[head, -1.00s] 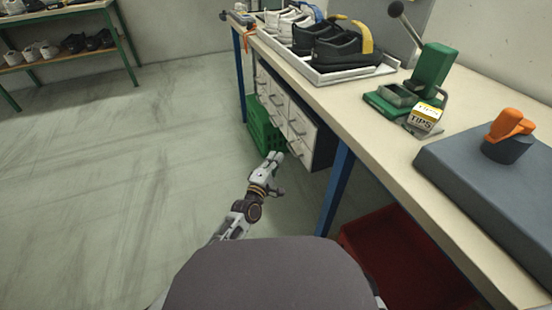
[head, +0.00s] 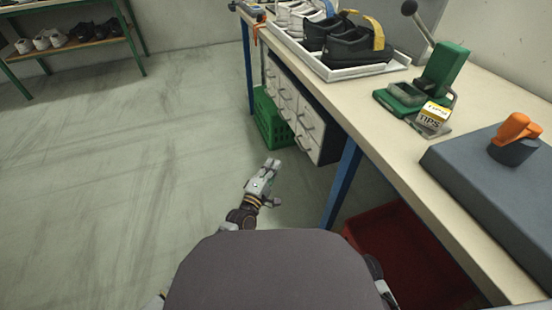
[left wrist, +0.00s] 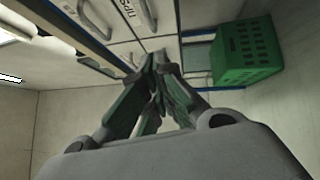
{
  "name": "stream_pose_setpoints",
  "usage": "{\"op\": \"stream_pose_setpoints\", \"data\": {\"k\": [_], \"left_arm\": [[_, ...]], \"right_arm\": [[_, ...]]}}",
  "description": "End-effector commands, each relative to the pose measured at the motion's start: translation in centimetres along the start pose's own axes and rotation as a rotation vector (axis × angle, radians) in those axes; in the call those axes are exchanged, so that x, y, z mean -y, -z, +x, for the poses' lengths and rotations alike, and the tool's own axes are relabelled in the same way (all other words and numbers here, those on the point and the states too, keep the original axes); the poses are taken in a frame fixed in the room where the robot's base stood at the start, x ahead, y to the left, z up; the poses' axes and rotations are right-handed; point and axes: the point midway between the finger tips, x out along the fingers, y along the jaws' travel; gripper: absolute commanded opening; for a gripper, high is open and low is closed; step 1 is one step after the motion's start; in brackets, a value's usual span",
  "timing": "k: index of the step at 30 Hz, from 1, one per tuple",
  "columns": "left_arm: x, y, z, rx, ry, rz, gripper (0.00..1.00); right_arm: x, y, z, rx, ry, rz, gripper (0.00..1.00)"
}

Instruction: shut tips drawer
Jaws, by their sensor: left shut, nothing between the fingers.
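The drawer unit (head: 309,122) has white fronts with grey bow handles and hangs under the workbench. In the head view its fronts look about flush. In the left wrist view a drawer front with the tips label (left wrist: 128,10) shows at the top, partly cut off by the frame edge. I cannot tell for certain from it whether that drawer is fully in. My left gripper (head: 271,180) is shut and empty, in front of and below the drawer fronts, apart from them in the head view. In the left wrist view its fingertips (left wrist: 158,62) meet. My right gripper is out of view.
A green crate (head: 271,118) stands on the floor beside the drawers. A blue table leg (head: 342,184) and a red bin (head: 405,255) are to the right. Floor at left is clear.

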Motion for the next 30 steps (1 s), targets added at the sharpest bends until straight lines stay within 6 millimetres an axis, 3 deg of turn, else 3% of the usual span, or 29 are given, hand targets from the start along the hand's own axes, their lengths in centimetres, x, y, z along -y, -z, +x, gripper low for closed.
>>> {"op": "stream_pose_setpoints", "data": {"k": [10,30], "left_arm": [[-0.1,0.0,-3.2,0.0,0.0,0.0,0.0],[0.0,0.0,-3.6,0.0,0.0,0.0,0.0]], "right_arm": [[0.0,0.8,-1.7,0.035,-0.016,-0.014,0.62],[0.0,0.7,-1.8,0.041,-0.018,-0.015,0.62]]}}
